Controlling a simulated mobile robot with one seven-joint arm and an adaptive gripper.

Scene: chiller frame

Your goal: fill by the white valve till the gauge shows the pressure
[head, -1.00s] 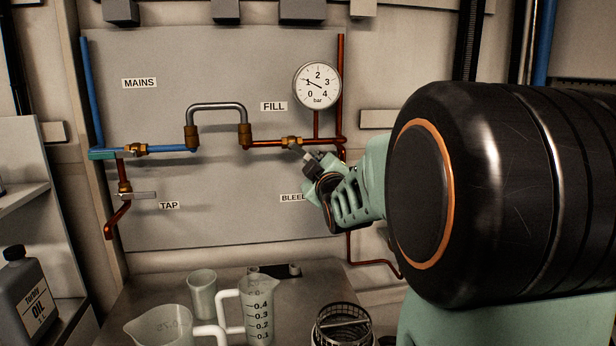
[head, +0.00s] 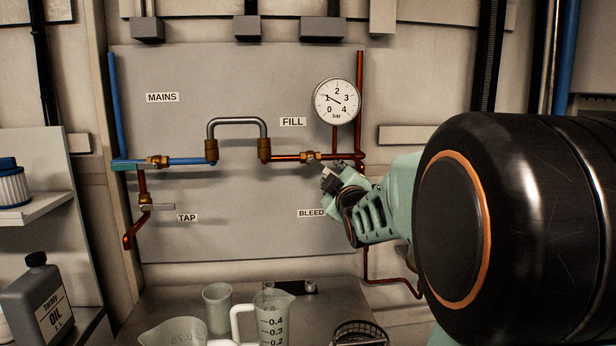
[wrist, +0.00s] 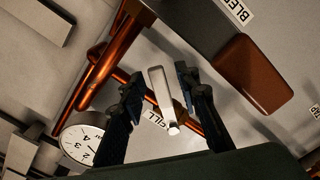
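The fill valve's brass body (head: 310,156) sits on the copper pipe below the FILL label. Its white lever (wrist: 160,95) shows in the wrist view, between my two dark fingers, with a gap visible on each side. My gripper (head: 328,172) is open around the lever, just below and right of the valve body; it also shows in the wrist view (wrist: 158,78). In the head view my gripper largely hides the lever. The round pressure gauge (head: 337,101) has its needle near 1 bar; the gauge also shows in the wrist view (wrist: 82,140).
A brown-red block (wrist: 253,73) is close to my gripper, near the BLEED label (head: 311,213). Left are the mains valve (head: 157,161), grey hose loop (head: 237,122) and tap (head: 147,207). Jugs (head: 274,317) and a wire basket (head: 360,335) stand on the bench below.

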